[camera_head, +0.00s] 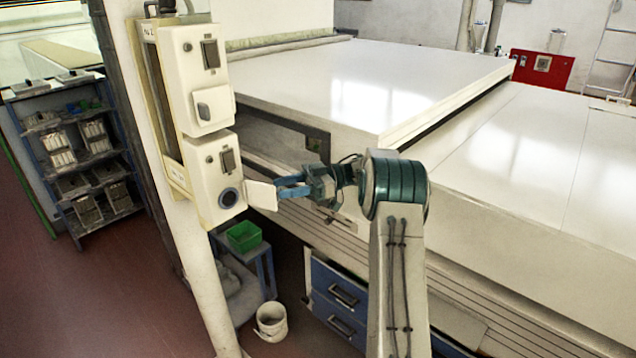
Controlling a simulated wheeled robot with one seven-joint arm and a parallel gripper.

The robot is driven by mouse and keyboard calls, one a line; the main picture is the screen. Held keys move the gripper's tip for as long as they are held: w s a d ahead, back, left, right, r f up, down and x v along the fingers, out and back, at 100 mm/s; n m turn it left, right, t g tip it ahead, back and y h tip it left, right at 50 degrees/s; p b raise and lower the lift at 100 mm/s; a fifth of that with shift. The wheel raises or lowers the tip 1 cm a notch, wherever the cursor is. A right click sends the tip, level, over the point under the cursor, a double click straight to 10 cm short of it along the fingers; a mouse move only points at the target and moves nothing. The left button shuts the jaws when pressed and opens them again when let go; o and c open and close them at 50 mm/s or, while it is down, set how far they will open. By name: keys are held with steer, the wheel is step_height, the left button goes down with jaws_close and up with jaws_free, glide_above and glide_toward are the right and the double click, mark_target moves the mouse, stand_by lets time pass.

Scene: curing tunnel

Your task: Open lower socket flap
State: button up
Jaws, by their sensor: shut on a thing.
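Two white socket boxes are mounted one above the other on a pale post. The lower socket box (217,178) shows a round blue-rimmed socket (228,197), uncovered. The lower socket flap (262,194) is swung out to the right of the box and stands open. My gripper (284,187), with blue fingers, is shut on the flap's right edge. The upper socket box (194,77) has its flap (213,105) closed over its socket.
A large white machine housing (370,85) fills the right and back. Below are blue drawers (339,299), a white bucket (271,321) and a green bin (244,236) on a small stand. A shelf rack (75,150) stands at left. Red floor there is open.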

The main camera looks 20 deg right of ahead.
steer(key=d+b, duration=0.1)
steer(key=d, duration=1.2)
steer(key=shift+s+b, duration=0.2)
steer(key=shift+b, duration=0.2)
steer(key=shift+d, duration=0.1)
